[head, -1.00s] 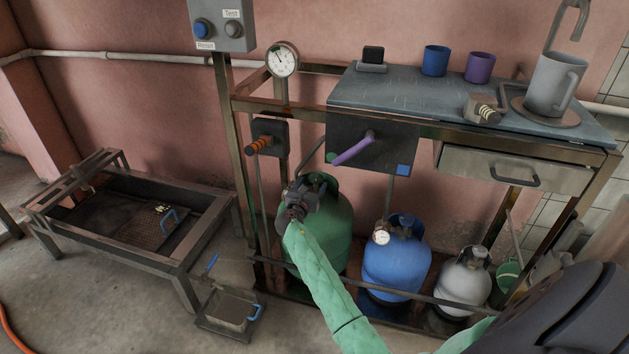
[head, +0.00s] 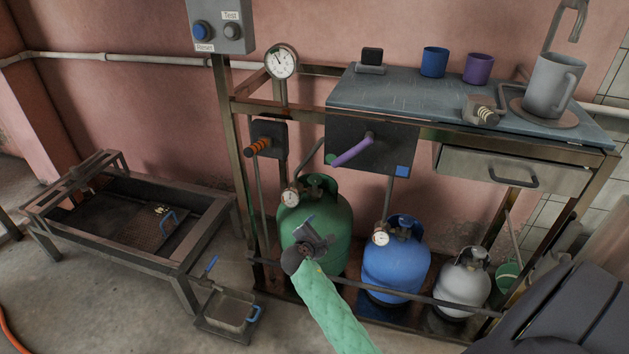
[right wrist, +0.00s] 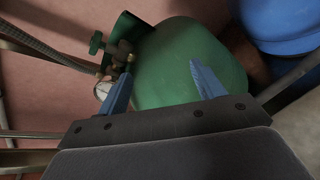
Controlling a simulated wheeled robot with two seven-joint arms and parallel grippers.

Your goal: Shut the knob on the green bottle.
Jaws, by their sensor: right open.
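The green bottle (head: 335,225) stands on the floor frame under the bench, at the left of the row. Its valve and small green knob (right wrist: 96,43) show in the right wrist view, left of the bottle's body (right wrist: 190,62) and beside its collar. A round gauge (head: 290,197) is on the valve. My right gripper (head: 310,226) is in front of the bottle's body, lower than the valve. In the right wrist view its blue fingers (right wrist: 158,68) are apart with nothing held; the left fingertip overlaps the valve area. My left gripper is not in view.
A blue bottle (head: 396,263) stands just right of the green one, with a grey bottle (head: 463,282) beyond. A front rail (head: 400,293) crosses before the bottles. A purple lever (head: 352,151) hangs above. A low metal trough (head: 115,235) stands at left.

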